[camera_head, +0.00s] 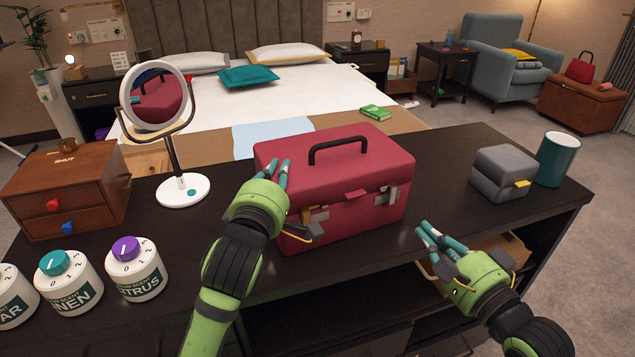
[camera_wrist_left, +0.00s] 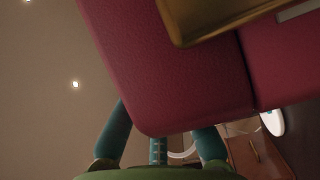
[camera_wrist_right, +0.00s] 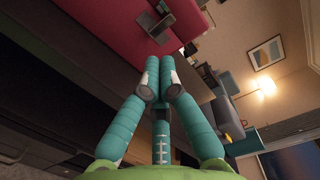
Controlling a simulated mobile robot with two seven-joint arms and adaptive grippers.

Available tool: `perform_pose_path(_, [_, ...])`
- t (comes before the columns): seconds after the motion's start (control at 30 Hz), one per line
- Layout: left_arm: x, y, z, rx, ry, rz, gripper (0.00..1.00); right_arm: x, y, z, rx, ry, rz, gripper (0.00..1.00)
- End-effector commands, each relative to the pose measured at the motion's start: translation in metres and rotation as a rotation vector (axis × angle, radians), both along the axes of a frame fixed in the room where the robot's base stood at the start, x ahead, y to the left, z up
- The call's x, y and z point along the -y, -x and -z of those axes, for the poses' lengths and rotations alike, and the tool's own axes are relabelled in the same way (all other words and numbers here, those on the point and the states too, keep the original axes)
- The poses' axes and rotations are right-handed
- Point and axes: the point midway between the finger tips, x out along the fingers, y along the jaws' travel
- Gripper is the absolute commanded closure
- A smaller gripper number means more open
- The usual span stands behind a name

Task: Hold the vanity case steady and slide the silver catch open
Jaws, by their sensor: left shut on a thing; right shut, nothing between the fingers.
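The red vanity case (camera_head: 330,165) stands upright and closed on the dark counter, its black handle (camera_head: 338,148) on top. My left gripper (camera_head: 276,170) is shut on the case at its left end; the left wrist view shows red case wall (camera_wrist_left: 150,75) between the fingers. A silver catch (camera_head: 392,196) sits at the right of the front face; a brassy catch (camera_head: 318,214) is at the left, partly hidden by my left gripper. My right gripper (camera_head: 428,232) is shut and empty, apart from the case, to the right of its front. Its fingertips (camera_wrist_right: 163,70) point toward the metal catches.
A round mirror (camera_head: 182,190) and a wooden drawer box (camera_head: 70,185) stand left of the case, with several labelled dial jars (camera_head: 135,275) in front. A grey box (camera_head: 500,172) and teal cup (camera_head: 557,158) stand right. Counter between case and grey box is clear.

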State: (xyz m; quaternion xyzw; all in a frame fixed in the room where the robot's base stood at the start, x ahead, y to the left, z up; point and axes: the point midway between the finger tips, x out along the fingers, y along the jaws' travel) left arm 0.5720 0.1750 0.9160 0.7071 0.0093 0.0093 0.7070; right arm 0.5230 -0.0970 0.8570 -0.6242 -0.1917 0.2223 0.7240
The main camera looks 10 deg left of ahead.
Motion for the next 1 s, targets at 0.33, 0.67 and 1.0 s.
perform_pose_path(0.33, [0.0, 0.0, 0.0, 0.001, 0.0, 0.0, 1.0, -0.017, 0.008, 0.011, 0.228, 0.384, 0.009, 1.0])
perform_pose_path(0.67, [0.0, 0.0, 0.0, 0.001, 0.0, 0.0, 1.0, -0.045, 0.022, 0.024, 0.675, 1.149, 0.021, 1.0])
perform_pose_path(1.0, [0.0, 0.0, 0.0, 0.001, 0.0, 0.0, 1.0, -0.067, 0.038, 0.023, 1.106, 1.945, 0.023, 1.0])
